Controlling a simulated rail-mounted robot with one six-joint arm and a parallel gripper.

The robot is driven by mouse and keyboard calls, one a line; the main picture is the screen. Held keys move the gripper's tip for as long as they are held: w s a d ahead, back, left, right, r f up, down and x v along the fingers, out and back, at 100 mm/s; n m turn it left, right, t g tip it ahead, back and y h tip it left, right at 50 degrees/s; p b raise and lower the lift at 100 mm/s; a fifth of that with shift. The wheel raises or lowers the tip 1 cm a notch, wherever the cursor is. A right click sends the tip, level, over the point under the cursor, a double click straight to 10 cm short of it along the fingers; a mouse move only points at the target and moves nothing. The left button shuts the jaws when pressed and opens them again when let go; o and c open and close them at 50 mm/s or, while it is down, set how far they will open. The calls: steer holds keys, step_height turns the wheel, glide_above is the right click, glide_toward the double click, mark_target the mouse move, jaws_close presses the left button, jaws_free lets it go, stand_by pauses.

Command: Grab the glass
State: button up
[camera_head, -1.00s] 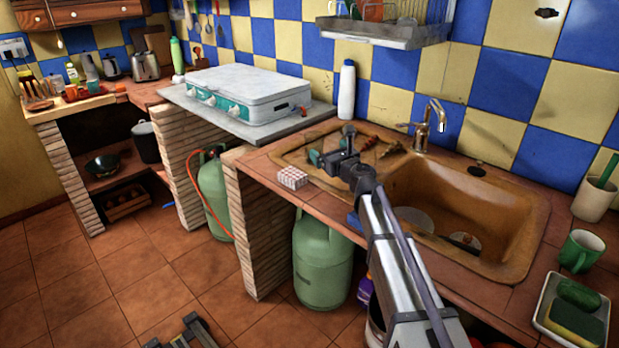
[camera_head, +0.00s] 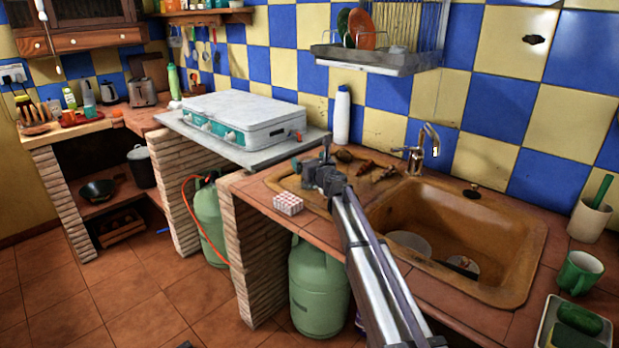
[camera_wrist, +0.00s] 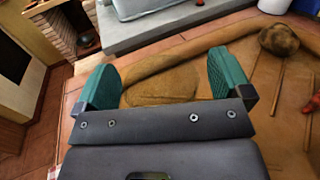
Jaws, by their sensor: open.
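My gripper (camera_head: 310,168) is over the drainboard at the left side of the brown sink (camera_head: 515,275). In the wrist view my gripper (camera_wrist: 165,80) has its two green-padded fingers wide apart.
The dish rack (camera_head: 380,62) hangs above. A faucet (camera_head: 428,140) rises behind the sink. A green mug (camera_head: 580,272) stands at right.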

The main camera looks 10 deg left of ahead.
steer(key=c, duration=1.3)
